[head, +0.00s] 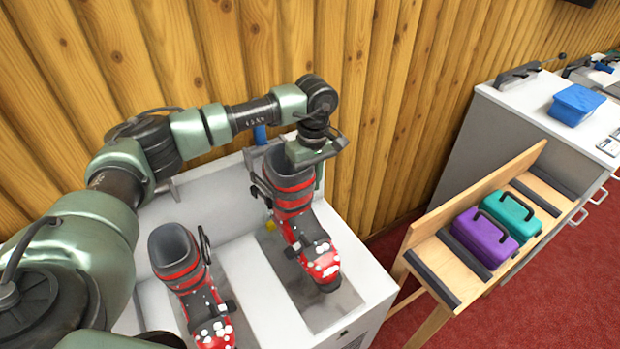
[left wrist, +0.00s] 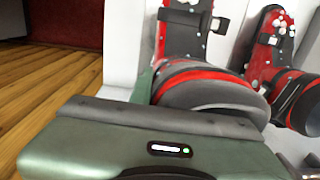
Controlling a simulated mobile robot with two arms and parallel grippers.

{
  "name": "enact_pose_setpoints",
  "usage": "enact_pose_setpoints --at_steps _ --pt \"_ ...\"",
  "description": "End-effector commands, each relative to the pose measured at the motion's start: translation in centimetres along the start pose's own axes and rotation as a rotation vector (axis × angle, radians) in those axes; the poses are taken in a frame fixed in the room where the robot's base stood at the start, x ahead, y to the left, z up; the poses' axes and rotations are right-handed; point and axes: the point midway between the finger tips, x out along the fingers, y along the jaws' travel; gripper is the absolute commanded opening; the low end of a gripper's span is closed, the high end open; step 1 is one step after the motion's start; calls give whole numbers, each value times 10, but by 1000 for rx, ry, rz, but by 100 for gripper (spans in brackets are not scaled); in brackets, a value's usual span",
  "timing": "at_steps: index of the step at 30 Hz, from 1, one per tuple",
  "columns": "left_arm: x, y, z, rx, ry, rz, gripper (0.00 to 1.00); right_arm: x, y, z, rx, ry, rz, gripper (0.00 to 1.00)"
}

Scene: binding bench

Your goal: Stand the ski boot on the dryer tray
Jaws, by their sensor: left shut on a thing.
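A red and black ski boot (head: 291,195) with a white-spotted toe stands upright over the right grey strip of the white dryer tray (head: 246,290). My left gripper (head: 312,153) is shut on the top rim of its cuff. In the left wrist view the held boot (left wrist: 205,82) is close in front of the gripper. I cannot tell whether its sole touches the tray. A second, matching boot (head: 180,262) stands upright on the left strip, apart from the first; it also shows in the left wrist view (left wrist: 262,60). My right gripper is not in view.
A log wall (head: 390,80) rises close behind the tray. To the right, a wooden bench (head: 452,262) holds a purple case (head: 485,238) and a teal case (head: 515,213). A white cabinet (head: 510,120) with a blue bin (head: 576,104) stands beyond. Red floor lies at the right.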

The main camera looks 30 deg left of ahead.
Motion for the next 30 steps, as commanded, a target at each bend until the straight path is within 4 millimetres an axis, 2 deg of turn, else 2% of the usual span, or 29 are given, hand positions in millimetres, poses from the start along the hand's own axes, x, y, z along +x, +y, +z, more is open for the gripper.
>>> enact_pose_setpoints --at_steps 21,30 --pt "61 4 0 0 0 2 0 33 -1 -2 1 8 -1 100" --pt "85 6 -1 1 1 4 0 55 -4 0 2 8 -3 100"
